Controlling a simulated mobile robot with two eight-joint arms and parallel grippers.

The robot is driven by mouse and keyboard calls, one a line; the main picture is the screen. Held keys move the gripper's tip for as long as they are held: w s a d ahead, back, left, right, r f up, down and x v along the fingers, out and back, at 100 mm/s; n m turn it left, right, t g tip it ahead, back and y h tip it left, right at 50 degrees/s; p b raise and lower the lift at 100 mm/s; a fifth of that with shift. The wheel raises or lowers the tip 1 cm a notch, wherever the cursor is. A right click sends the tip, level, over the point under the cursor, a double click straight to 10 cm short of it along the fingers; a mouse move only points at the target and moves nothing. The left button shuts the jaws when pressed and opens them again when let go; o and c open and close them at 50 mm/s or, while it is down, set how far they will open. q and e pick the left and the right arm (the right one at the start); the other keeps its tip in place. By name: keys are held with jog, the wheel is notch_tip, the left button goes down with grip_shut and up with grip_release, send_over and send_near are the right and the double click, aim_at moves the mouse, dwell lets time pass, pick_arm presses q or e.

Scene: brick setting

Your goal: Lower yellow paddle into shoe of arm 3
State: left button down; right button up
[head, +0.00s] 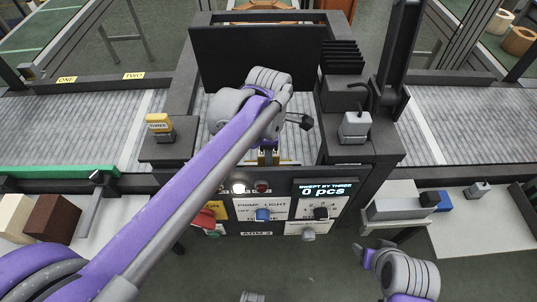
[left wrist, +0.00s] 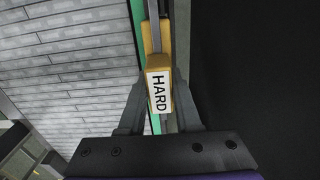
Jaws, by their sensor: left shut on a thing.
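My left gripper (left wrist: 160,74) is shut on the yellow paddle (left wrist: 155,65), which bears a white label reading HARD in the left wrist view. A narrow grey bar runs along the paddle's upper part there. In the head view my left arm reaches over the middle of the machine and hides most of the paddle and the fingers. The shoe of arm 3 cannot be made out clearly; small yellow parts (head: 265,150) show just below my wrist. Whether the paddle touches anything there I cannot tell. My right gripper (head: 373,248) is open and empty at the lower right.
A grey block (head: 355,126) stands on the right one. A dark upright panel (head: 256,52) rises behind. The control front has a display (head: 325,189) reading 0 pcs. Roller belts (head: 455,125) run both ways.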

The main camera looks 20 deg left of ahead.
pick_arm(q)
jog(key=c, duration=0.5)
grip_release()
notch_tip(320, 180, up, 11)
jog(key=shift+f+p, duration=0.15)
jog(key=shift+p, duration=0.3)
jog(key=shift+w, duration=0.1)
